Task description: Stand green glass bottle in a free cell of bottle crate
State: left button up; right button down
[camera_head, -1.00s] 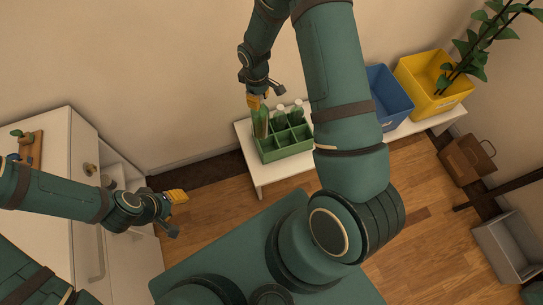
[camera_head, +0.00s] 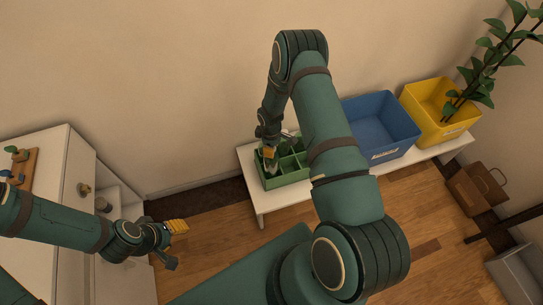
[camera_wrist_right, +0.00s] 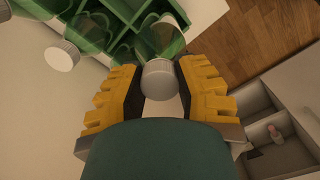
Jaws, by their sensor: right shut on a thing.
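The green bottle crate (camera_head: 289,180) stands on the white bench against the wall. My right gripper (camera_head: 269,152) is over the crate's left part and shut on the white-capped neck of the green glass bottle (camera_head: 270,167). The bottle's white cap (camera_wrist_right: 160,78) shows between the yellow fingers in the right wrist view, with its green body beyond, overlapping the crate's dividers (camera_wrist_right: 125,12). Its base is hidden, so I cannot tell whether it touches the cell floor. Other capped green bottles (camera_wrist_right: 62,55) show at the upper left there. My left gripper (camera_head: 174,243) is open and empty.
A blue bin (camera_head: 380,125) and a yellow bin (camera_head: 440,108) stand right of the crate on the bench (camera_head: 262,212). A white cabinet (camera_head: 75,150) is at the left. A brown case (camera_head: 478,187) is on the floor at the right.

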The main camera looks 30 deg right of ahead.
aim_at(272, 162)
notch_tip(272, 162, down, 5)
jog(key=shift+r+b, duration=0.2)
jog(key=shift+b, duration=0.35)
jog(key=c, duration=0.7)
grip_release()
jog(key=shift+f, duration=0.15)
jog(key=shift+c, duration=0.2)
